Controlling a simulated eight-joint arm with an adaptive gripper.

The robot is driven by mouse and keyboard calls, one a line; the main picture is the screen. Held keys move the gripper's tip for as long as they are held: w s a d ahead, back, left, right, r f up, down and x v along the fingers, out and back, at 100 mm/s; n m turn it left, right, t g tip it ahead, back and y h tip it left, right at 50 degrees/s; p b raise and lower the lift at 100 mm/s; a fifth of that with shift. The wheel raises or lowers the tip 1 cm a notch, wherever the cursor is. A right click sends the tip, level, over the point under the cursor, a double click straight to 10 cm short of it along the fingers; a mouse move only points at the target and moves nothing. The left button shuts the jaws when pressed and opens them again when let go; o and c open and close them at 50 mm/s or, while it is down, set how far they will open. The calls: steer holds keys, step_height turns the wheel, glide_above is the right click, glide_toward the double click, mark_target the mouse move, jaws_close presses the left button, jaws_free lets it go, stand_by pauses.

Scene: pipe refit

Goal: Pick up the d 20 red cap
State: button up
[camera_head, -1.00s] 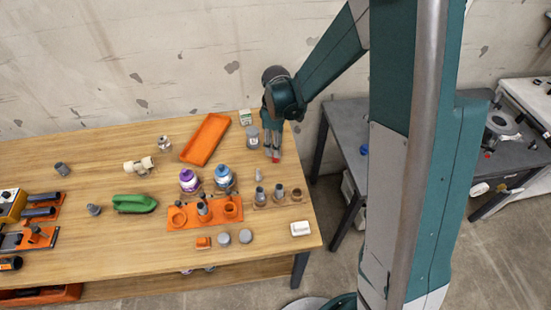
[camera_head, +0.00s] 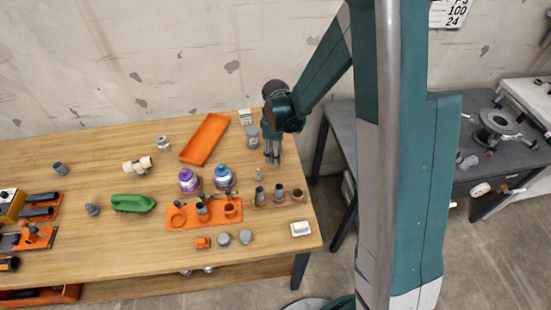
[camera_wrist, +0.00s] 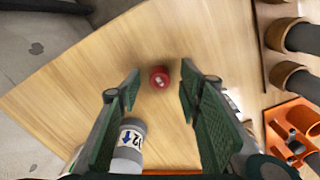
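The small round red cap (camera_wrist: 160,78) lies on the bare wooden tabletop in the wrist view. It is ahead of my gripper (camera_wrist: 160,72) and lines up with the gap between its two fingertips. The fingers are open, with visible space on both sides of the cap and nothing held. In the head view my gripper (camera_head: 272,160) points down over the table's right end near the back. The red cap cannot be made out there, likely hidden by the fingers.
A grey jar (camera_wrist: 130,140) stands close by my left finger; it also shows in the head view (camera_head: 252,138). A wooden holder with grey pipe pieces (camera_head: 260,204) and an orange holder (camera_head: 185,219) stand nearer the front. An orange tray (camera_head: 204,138) lies left.

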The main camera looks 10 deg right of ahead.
stand_by(0.4)
steer(key=c, duration=0.8)
steer(key=shift+o, duration=0.2)
steer(key=shift+r, duration=0.15)
step_height(320, 180, up, 10)
steer(key=p, duration=0.1)
steer(key=shift+p, duration=0.3)
stand_by(0.4)
